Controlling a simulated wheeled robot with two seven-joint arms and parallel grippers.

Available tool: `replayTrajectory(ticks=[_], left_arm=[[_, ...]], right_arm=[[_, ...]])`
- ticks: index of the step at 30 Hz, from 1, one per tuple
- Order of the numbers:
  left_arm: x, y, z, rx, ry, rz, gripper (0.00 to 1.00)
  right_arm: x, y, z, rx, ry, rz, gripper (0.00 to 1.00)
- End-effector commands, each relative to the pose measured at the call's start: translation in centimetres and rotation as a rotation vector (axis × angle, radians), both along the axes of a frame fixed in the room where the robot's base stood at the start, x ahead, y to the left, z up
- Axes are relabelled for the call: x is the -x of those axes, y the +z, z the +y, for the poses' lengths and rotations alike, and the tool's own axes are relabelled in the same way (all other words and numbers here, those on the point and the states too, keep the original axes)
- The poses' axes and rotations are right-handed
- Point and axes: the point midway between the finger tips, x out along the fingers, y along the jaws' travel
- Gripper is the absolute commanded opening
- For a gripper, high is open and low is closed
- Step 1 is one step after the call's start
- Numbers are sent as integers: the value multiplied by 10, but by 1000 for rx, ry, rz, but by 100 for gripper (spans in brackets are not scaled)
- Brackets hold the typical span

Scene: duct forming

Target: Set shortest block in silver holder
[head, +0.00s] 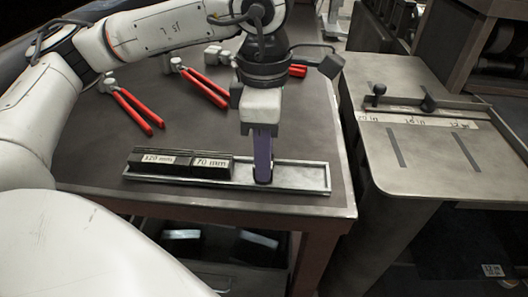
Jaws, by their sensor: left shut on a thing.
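The silver holder (305,177) is a long shallow tray near the front edge of the dark table. A dark block labelled 120 mm (158,161) and a dark block labelled 70 mm (211,165) sit end to end in its left part. My left gripper (263,178) points straight down into the holder, just right of the 70 mm block with a small gap. It is shut on a small dark block, mostly hidden by the fingers, low in the holder. I cannot tell whether that block touches the holder floor. My right gripper is not in view.
Red-handled pliers (132,112) and a second pair (203,86) lie farther back on the table, with another red-handled tool (297,71) behind my left wrist. A grey side table (425,160) with a measuring rail stands at the right. The holder's right end is empty.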

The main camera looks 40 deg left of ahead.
Motion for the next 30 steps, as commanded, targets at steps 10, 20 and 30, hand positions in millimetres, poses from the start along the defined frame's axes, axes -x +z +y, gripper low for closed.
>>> replayTrajectory(ticks=[10,20,30], left_arm=[[0,-1,0,0,0,-1,0],[0,-1,0,0,-1,0,50],[0,8,0,0,-1,-1,50]], right_arm=[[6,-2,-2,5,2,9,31],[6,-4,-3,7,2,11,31],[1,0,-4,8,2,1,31]])
